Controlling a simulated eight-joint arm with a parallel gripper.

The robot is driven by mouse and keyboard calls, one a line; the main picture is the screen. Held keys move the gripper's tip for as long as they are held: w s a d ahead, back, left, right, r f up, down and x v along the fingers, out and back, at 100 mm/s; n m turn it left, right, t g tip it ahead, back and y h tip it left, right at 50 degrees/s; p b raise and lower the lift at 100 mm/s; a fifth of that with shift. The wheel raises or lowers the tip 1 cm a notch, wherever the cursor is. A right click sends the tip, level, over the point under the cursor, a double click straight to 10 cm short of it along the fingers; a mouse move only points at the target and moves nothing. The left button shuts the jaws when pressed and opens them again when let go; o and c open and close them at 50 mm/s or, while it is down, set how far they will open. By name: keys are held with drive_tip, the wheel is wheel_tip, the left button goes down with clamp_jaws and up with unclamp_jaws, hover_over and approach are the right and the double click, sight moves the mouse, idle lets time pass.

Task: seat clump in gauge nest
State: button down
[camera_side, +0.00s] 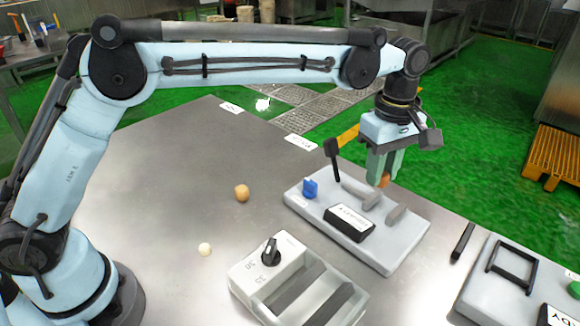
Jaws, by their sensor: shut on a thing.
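My gripper (383,168) points down over the back right part of a light grey fixture. It is shut on a small orange-brown clump (385,181), of which only the lower part shows between the fingers. The fixture, which looks like the gauge nest (395,250), carries a black lever (332,160), a blue piece (310,188), grey curved pieces (397,214) and a dark labelled block (349,222). The clump is at or just above the grey pieces; I cannot tell whether it touches them.
A tan clump (242,192) and a smaller pale one (205,249) lie on the metal table (170,190). A grey box with a black knob (270,252) and two dark slots stands in front. Another fixture (478,288) with a black frame is at right, near a black bar (462,242).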

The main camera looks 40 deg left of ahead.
sight(385, 212)
drive_tip(key=shift+w+d+f+n, duration=0.15)
drive_tip(key=shift+w+f+n, duration=0.4)
drive_tip(key=shift+w, duration=0.2)
drive_tip(key=shift+w+d+f+n, duration=0.15)
drive_tip(key=shift+w+f+n, duration=0.35)
drive_tip(key=shift+w+n, duration=0.2)
drive_tip(key=shift+w+d+f+n, duration=0.15)
drive_tip(key=shift+w+f+n, duration=0.4)
drive_tip(key=shift+w, duration=0.2)
drive_tip(key=shift+f, duration=3.25)
drive_tip(key=shift+f, duration=0.25)
drive_tip(key=c, duration=0.8)
unclamp_jaws()
drive_tip(key=shift+r, duration=0.1)
